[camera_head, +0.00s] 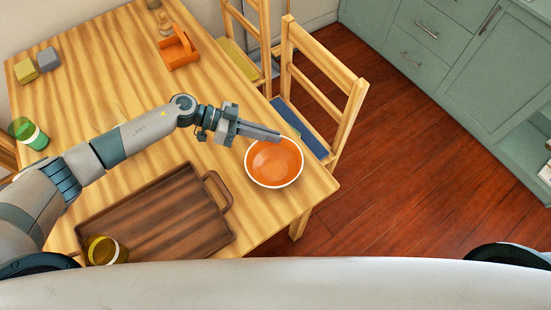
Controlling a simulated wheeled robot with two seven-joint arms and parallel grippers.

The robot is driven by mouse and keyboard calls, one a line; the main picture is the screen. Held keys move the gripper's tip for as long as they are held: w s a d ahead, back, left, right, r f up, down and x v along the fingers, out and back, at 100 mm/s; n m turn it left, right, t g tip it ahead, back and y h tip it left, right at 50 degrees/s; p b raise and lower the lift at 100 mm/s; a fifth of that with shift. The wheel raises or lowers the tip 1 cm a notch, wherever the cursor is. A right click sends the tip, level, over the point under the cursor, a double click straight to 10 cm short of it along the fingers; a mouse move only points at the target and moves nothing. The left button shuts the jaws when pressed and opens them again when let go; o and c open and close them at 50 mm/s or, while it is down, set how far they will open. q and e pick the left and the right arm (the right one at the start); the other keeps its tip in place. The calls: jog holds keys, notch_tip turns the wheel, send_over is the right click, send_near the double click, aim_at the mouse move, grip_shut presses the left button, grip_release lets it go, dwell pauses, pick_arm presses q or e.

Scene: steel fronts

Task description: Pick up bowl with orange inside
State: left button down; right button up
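The bowl (274,165) has an orange inside and a white rim. It sits upright near the right edge of the wooden table, and nothing shows inside it. My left gripper (278,136) reaches in from the left with its fingertips over the bowl's far rim. The fingers are seen edge-on and overlap, so whether they are apart is unclear. I cannot tell whether they touch the rim. My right gripper is out of view.
A brown tray (150,225) with a handle lies left of the bowl; a yellow-green glass (103,250) is at its near edge. A green cup (36,138), small blocks (48,60) and an orange holder (180,52) stand farther off. Chairs (333,85) flank the table's right side.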

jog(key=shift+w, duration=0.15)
